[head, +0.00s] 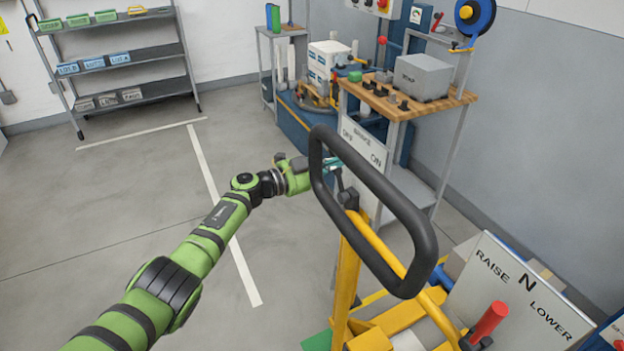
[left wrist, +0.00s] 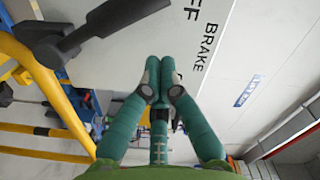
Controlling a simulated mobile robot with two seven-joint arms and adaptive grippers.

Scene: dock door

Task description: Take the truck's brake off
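The yellow truck (head: 347,270) stands at the centre right of the head view, with a black loop handle (head: 402,215). A white brake placard (head: 361,150) marked OFF and ON is behind the loop; it also fills the middle of the left wrist view (left wrist: 245,45). A dark brake lever (head: 349,196) sits on the truck, and shows large at upper left in the wrist view (left wrist: 100,30). My left gripper (head: 334,163) is by the loop, its teal fingertips (left wrist: 159,66) together before the placard, empty, beside the lever and apart from it. The fingers partly cover the ON lettering.
A white RAISE/N/LOWER placard (head: 518,298) and a red-handled lever (head: 489,322) are at lower right. A wood-topped bench (head: 440,104) with a grey box (head: 423,76) stands behind. Shelves (head: 115,65) stand at the far left. The floor on the left is clear.

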